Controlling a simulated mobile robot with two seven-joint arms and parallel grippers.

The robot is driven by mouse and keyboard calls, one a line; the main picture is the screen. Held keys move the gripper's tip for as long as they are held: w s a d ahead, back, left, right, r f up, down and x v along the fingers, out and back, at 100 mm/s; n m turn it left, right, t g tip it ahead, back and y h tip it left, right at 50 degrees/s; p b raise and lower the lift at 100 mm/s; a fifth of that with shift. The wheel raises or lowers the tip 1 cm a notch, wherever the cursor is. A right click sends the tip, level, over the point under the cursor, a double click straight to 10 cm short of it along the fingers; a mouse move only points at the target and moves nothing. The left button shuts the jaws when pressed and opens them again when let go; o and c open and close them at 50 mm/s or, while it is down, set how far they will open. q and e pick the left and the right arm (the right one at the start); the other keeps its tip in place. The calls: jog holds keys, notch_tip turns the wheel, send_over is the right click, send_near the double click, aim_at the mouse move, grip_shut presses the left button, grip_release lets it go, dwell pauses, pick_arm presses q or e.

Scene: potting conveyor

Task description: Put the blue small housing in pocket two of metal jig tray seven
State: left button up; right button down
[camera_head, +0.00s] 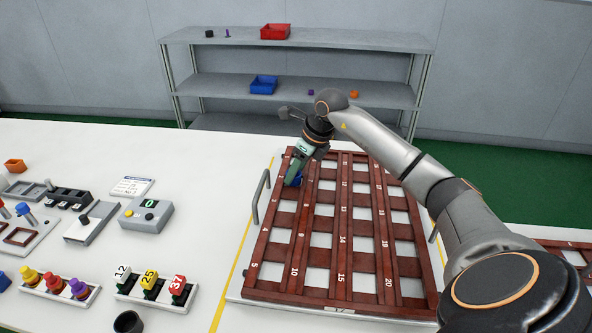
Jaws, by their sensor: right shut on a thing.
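My right gripper (295,175) comes in from the right and reaches down over the far left part of a large dark-red jig tray (262,235). It is shut on a blue small housing (298,181), which shows only partly beside the fingers. The housing is at the far end of the tray's left column, near its first pockets. I cannot tell which pocket is below it or whether it touches the tray. Printed numbers mark the pockets; the far ones are partly hidden by my gripper. The tray's front label (339,310) is too small to read surely. My left gripper is not in view.
The tray has a metal side handle (261,196) at its left. On the white table to the left are a control box (146,215), numbered coloured blocks (150,284), a rack of coloured knobs (60,286) and a dark cup (128,322). Shelves (300,40) stand behind.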

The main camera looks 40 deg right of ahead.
jog(key=c, duration=0.6)
grip_release()
jog(key=shift+f, duration=0.15)
jog(key=shift+c, duration=0.2)
jog(key=shift+s+r, duration=0.15)
jog(key=shift+r, duration=0.4)
jog(key=v, duration=1.1)
jog(key=shift+r+p, duration=0.2)
jog(key=shift+p, duration=0.1)
